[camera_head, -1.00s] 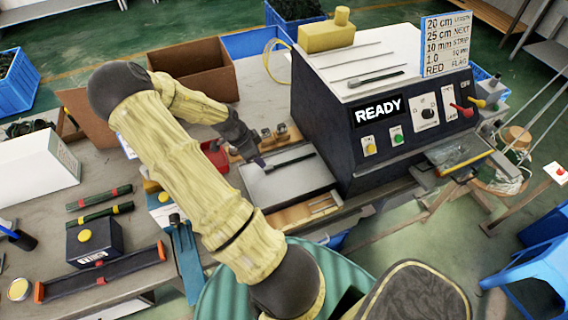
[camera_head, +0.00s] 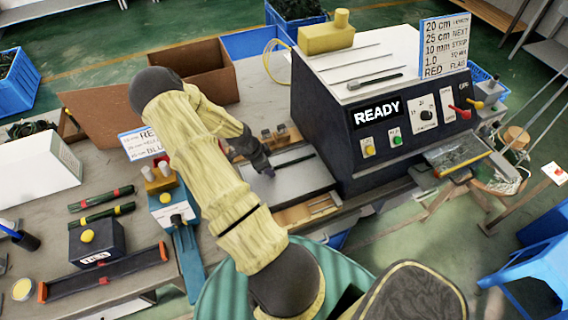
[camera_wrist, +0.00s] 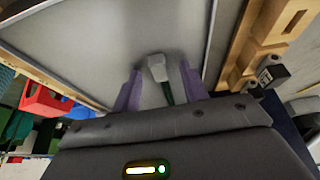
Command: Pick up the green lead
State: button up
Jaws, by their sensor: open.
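My gripper (camera_head: 267,169) is open and low over the grey tray (camera_head: 262,196) in front of the dark machine. In the wrist view my gripper (camera_wrist: 160,72) has its two purple-grey fingers on either side of a green lead (camera_wrist: 167,94) with a pale grey end piece. The fingers look apart from it. The rest of the lead is hidden behind the gripper body. In the head view a dark strip (camera_head: 296,160) lies on the tray beside my gripper; its colour is too dark to tell.
The machine (camera_head: 400,120) with a READY display stands right of the tray. A wooden fixture (camera_head: 308,212) lies along the tray's front edge. A red bin (camera_wrist: 45,102) shows at left in the wrist view. A blue and yellow device (camera_head: 172,203) stands left of my arm.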

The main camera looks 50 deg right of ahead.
dwell(0.5)
grip_shut()
jog(key=shift+r, duration=0.1)
